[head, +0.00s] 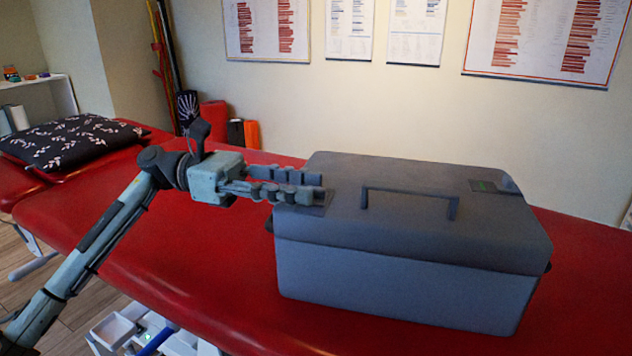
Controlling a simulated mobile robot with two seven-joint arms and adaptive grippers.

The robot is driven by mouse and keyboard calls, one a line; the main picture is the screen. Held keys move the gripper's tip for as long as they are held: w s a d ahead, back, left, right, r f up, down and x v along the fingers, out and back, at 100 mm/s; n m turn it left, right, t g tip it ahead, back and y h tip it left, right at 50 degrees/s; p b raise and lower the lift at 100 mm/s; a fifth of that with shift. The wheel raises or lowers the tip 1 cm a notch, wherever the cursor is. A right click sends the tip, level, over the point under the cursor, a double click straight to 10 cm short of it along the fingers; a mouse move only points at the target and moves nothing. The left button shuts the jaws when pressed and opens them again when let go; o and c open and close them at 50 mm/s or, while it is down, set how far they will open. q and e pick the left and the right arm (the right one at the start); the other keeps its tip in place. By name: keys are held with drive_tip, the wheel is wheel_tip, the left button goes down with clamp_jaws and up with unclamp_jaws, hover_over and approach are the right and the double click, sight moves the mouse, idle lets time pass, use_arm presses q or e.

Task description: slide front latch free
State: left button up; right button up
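A grey-blue box (400,285) with a darker lid (410,225) stands closed on the red couch. A dark handle (408,192) rises from the lid's middle. At the lid's right end is a dark latch plate (495,187) with a green patch. Another dark plate (314,210) shows at the lid's left end, partly covered by my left gripper (320,188). The fingers reach in from the left, with their tips over that plate. Whether they grip a latch part there is hidden. My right gripper is out of view.
The red couch (160,265) is bare to the left of the box. A dark patterned pillow (70,140) lies at its far left. Red, black and orange items (235,132) stand behind the couch. A white trolley (115,330) is below its front edge.

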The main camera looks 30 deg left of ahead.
sight(316, 193)
use_arm(q)
drive_tip(key=shift+x, duration=1.4)
clamp_jaws()
